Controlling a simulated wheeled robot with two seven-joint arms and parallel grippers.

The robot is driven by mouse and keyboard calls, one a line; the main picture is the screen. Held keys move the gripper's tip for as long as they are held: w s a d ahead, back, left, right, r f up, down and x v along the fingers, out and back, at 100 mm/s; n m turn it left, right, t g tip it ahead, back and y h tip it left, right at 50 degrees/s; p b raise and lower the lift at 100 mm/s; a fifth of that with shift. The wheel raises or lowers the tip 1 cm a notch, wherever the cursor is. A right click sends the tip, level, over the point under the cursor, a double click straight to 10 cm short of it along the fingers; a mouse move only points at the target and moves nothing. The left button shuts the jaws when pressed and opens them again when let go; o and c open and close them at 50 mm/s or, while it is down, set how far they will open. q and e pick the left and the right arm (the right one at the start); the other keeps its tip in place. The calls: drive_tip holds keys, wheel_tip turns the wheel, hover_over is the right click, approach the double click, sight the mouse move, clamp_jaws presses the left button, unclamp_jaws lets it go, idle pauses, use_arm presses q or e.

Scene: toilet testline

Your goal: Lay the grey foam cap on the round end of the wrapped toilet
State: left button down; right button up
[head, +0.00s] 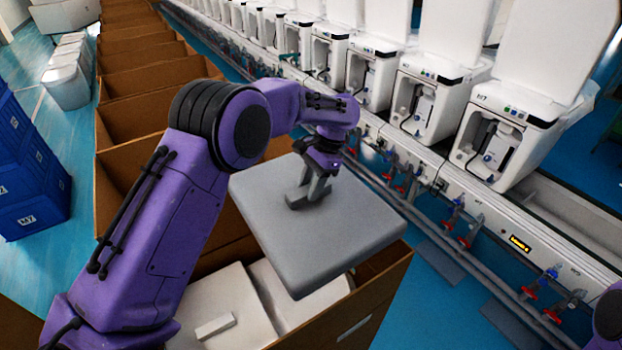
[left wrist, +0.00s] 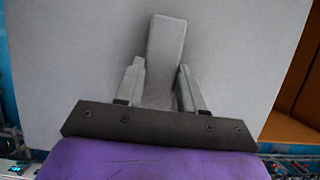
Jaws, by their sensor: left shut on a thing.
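The grey foam cap (head: 345,235) is a thick square slab held above an open cardboard box. My left gripper (head: 309,190) is over its top face, shut on the raised grip in the middle. In the left wrist view, the two fingers (left wrist: 158,88) stand on either side of this raised grip, and the cap's grey face (left wrist: 70,50) fills most of the picture. The white wrapped toilet (head: 225,300) lies in the box below, partly hidden by the cap and my left arm. I cannot tell which end is round. My right gripper is out of view.
The box's cardboard wall (head: 365,310) runs close below the cap. A row of open cardboard boxes (head: 140,105) stretches away behind. White toilets (head: 515,115) stand on the testline at right, with red and blue valves along its front. Blue crates (head: 30,180) are stacked at left.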

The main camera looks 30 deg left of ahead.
use_arm(q)
wheel_tip(320, 180, down, 38)
drive_tip(key=b, duration=1.9)
drive_tip(key=shift+s+r, duration=0.15)
drive_tip(key=shift+r, duration=0.05)
drive_tip(key=shift+s+f, duration=0.1)
drive_tip(key=shift+f, duration=0.25)
drive_tip(key=c, duration=0.6)
unclamp_jaws()
drive_tip(key=b+v, duration=0.2)
drive_tip(key=v, duration=0.8)
drive_tip(key=shift+r, duration=0.25)
